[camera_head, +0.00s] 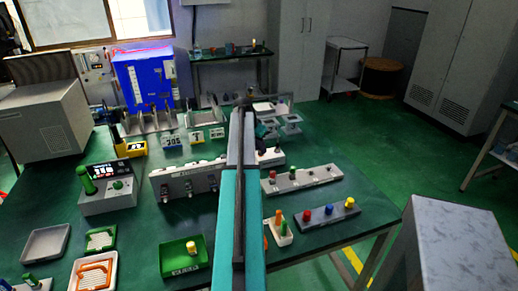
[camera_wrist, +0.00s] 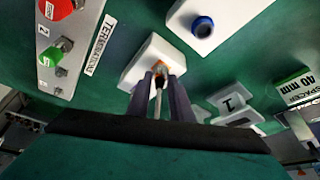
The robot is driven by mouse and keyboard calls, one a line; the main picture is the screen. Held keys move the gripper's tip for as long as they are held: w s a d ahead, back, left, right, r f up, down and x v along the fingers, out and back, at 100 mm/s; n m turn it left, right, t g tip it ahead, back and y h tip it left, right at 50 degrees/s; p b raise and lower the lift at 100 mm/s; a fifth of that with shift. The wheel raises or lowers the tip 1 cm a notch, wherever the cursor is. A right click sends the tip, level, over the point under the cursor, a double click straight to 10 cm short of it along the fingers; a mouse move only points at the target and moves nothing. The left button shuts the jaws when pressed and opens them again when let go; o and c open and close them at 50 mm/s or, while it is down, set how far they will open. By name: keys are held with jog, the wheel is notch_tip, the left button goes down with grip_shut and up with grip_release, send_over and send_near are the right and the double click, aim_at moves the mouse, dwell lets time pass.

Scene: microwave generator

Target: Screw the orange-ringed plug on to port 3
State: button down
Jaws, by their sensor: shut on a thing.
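In the wrist view my gripper (camera_wrist: 160,74) is shut on a small part with an orange ring (camera_wrist: 159,68), which looks like the orange-ringed plug. The fingers hide most of it, and a thin pale rod or cable shows between them. The part is at the face of a white block (camera_wrist: 144,52); I cannot tell whether it is seated in it or only in front. In the head view my arm covers the middle, and my fingertips cannot be made out. A grey box with several dark knobs or ports (camera_head: 188,181) stands left of my arm. I cannot read which is port 3.
A strip with red and green knobs (camera_wrist: 62,45) is at left. A 40 mm spacer (camera_wrist: 295,88) is at right. In the head view a green tray (camera_head: 184,258) stands left of my arm.

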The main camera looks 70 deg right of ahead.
jog(key=n, duration=0.1)
jog(key=n+t, duration=0.1)
jog(key=n, duration=0.2)
jog(key=shift+s+a+n+t, duration=0.15)
jog(key=shift+s+n+t, duration=0.15)
jog(key=shift+t, duration=0.1)
jog(key=n+t, duration=0.1)
jog(key=n, duration=0.4)
jog(key=shift+s+f+t, duration=0.1)
jog(key=shift+s+t, duration=0.1)
jog(key=shift+t, duration=0.2)
jog(key=n, duration=0.1)
jog(key=n+t+y, duration=0.1)
jog(key=n, duration=0.3)
jog(key=shift+s+d+t+y, duration=0.2)
jog(key=shift+d+t+y, duration=0.1)
jog(key=shift+s+d+n+t+y+b, duration=0.1)
jog(key=shift+n+t+y+b, duration=0.25)
jog(key=shift+n, duration=0.95)
jog(key=shift+d+n+t+y+b, duration=0.15)
jog(key=shift+n+y, duration=0.4)
jog(key=shift+n, duration=0.75)
jog(key=shift+a, duration=0.1)
jog(key=c, duration=1.6)
grip_release()
jog(key=shift+o, duration=0.2)
